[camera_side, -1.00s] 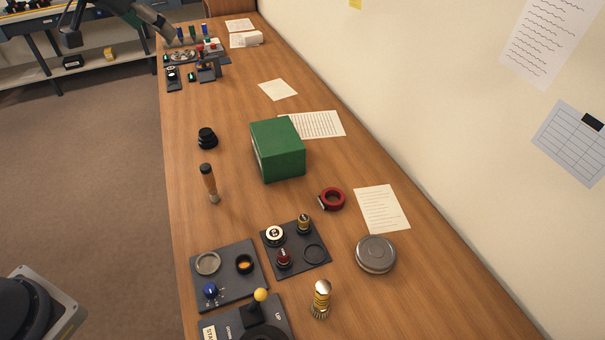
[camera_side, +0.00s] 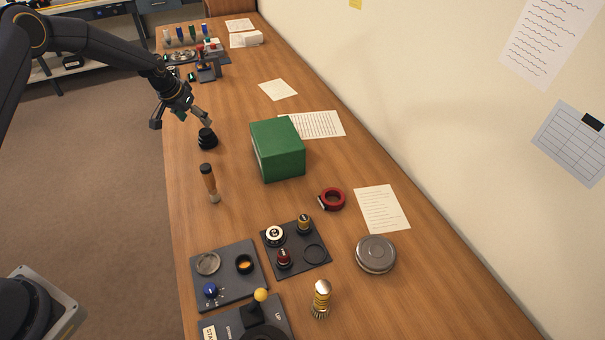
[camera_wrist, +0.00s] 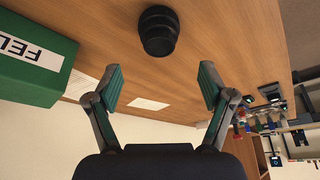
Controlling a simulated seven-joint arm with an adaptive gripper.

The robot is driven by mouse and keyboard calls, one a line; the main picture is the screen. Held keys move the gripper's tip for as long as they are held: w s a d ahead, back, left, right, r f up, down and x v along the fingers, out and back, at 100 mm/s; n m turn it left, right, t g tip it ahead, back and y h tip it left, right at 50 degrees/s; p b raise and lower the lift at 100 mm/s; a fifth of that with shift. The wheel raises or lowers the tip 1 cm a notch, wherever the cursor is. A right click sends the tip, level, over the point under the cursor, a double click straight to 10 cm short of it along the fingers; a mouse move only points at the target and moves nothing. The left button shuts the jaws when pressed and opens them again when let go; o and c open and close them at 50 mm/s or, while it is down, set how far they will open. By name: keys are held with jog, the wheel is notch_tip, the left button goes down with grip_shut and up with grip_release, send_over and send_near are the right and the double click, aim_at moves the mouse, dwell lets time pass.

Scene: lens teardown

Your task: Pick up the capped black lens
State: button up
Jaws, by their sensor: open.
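The capped black lens (camera_side: 207,139) stands on the wooden table near its left edge in the side view. My gripper (camera_side: 181,117) is just beyond it and a little to its left, tilted over the table edge. In the wrist view the lens (camera_wrist: 158,30) shows at the top middle, ahead of and roughly centred between the fingertips. My gripper (camera_wrist: 162,80) is open there, with its two fingers wide apart and nothing between them. I cannot tell whether a finger touches the lens; in the wrist view they look apart.
A green box (camera_side: 278,150) stands right of the lens; it also shows in the wrist view (camera_wrist: 30,60). Small dark trays with parts lie at the near end.

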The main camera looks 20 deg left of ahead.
aim_at(205, 131)
jog(key=x, duration=0.7)
jog(key=shift+w+f, duration=0.2)
jog(key=shift+f, duration=0.1)
jog(key=c, duration=1.3)
jog(key=shift+c, duration=0.5)
jog(key=shift+r, duration=0.15)
